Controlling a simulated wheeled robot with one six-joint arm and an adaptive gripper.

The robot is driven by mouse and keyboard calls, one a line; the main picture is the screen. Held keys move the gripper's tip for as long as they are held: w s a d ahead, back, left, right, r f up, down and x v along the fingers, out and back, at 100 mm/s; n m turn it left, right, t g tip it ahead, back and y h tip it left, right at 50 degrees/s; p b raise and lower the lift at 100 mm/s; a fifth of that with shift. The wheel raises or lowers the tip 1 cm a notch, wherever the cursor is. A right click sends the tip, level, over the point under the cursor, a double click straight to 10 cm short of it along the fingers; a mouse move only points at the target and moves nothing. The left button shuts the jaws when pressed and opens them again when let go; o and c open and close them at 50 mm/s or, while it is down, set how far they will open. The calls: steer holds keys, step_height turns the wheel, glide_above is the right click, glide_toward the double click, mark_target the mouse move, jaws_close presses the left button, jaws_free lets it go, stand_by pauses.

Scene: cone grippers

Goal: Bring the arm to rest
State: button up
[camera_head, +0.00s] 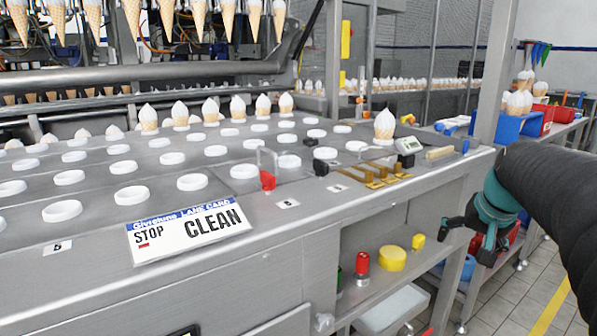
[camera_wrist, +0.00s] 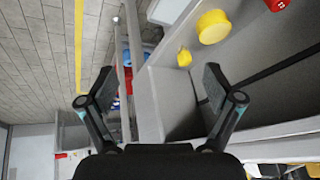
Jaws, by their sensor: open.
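My gripper (camera_head: 466,238) hangs at the right of the head view, at the end of my black-sleeved arm. It is beside the right end of the steel machine, below the level of its top. In the wrist view my gripper (camera_wrist: 160,88) has its two dark fingers spread wide, with nothing between them. Behind the fingers, the wrist view shows the machine's grey side and the tiled floor. The gripper appears apart from the machine, but the exact gap cannot be told.
The steel machine top (camera_head: 330,190) carries white rings, cones and a lane card (camera_head: 188,230). Its lower shelf (camera_head: 385,275) holds a yellow puck (camera_head: 392,258) and a red bottle (camera_head: 362,268). A side table holds a blue bin (camera_head: 508,126). Tiled floor (camera_head: 520,300) is free at lower right.

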steer(key=s+a+f+n, duration=0.2)
steer(key=s+a+f, duration=0.2)
steer(key=s+a, duration=0.4)
steer(key=s+a+f+n, duration=0.3)
steer(key=s+a+f, duration=0.2)
steer(key=s+a, duration=0.4)
steer(key=s, duration=0.3)
steer(key=shift+s+a+f+y, duration=0.15)
steer(key=shift+s+a+y, duration=0.15)
steer(key=shift+s, duration=0.1)
